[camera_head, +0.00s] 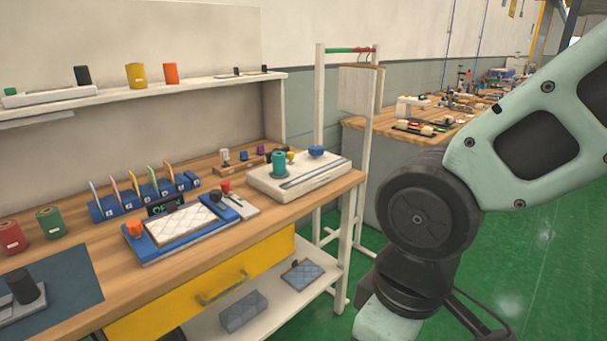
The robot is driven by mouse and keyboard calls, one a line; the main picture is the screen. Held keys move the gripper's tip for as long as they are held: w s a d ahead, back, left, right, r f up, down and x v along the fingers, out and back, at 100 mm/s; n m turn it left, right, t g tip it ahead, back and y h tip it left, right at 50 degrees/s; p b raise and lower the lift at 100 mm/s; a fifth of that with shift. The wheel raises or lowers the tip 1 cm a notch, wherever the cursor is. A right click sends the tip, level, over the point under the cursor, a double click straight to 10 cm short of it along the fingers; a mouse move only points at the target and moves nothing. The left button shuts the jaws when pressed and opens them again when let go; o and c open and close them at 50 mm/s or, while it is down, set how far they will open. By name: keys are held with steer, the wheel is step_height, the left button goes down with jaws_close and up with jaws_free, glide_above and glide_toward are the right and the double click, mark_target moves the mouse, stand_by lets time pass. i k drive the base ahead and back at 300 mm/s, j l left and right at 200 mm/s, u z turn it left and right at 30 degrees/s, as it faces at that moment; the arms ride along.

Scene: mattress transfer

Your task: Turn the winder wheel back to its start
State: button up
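I cannot tell for sure which part is the winder wheel. A white flat device (318,182) on the right of the bench carries a teal cylinder (279,163) and a blue round knob (316,151). Left of it, a blue tray (165,249) holds a white quilted pad (187,226) and has an orange knob (133,229) at its left corner. A small dark display (165,205) behind the pad shows green characters. My arm fills the right side; my gripper is not in view.
A row of blue holders (140,202) with coloured cards stands at the bench's back. Green and red spools (51,222) stand at left. A yellow drawer (205,285) is below the top. A white rack (321,120) stands beyond the bench's right end. Green floor is clear at right.

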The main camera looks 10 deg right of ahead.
mark_target(316, 150)
steer(key=i+l, duration=0.1)
steer(key=i, duration=1)
